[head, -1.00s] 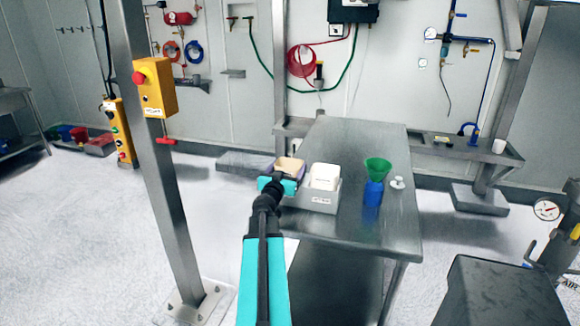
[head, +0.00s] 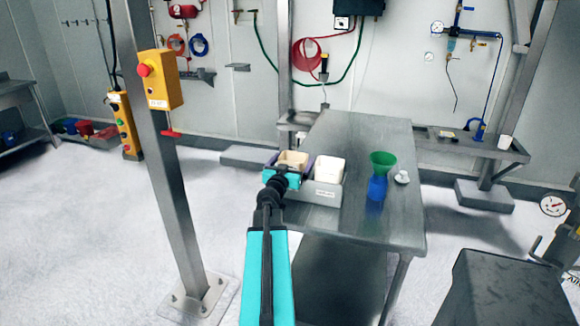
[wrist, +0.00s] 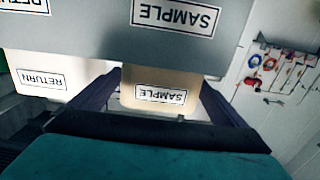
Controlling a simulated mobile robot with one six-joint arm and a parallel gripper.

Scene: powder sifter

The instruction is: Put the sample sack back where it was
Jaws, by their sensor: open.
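The sample sack (head: 293,159) is beige and stands upright in the left part of the grey bin (head: 326,196) on the steel table. The wrist view, upside down, shows the sack's SAMPLE label (wrist: 160,95) lined up with the bin's own SAMPLE label (wrist: 175,16). My gripper (wrist: 160,82) is open, with one dark finger on each side of the sack. In the head view my gripper (head: 281,176) is at the bin's near left and covers part of it. The sack's bottom is hidden inside the bin.
A white sack (head: 329,170), labelled RETURN in the wrist view (wrist: 40,79), stands beside it in the bin. A blue bottle with a green funnel (head: 382,163) stands to the right, by a small white item (head: 402,177). A steel post (head: 165,190) stands left of my arm.

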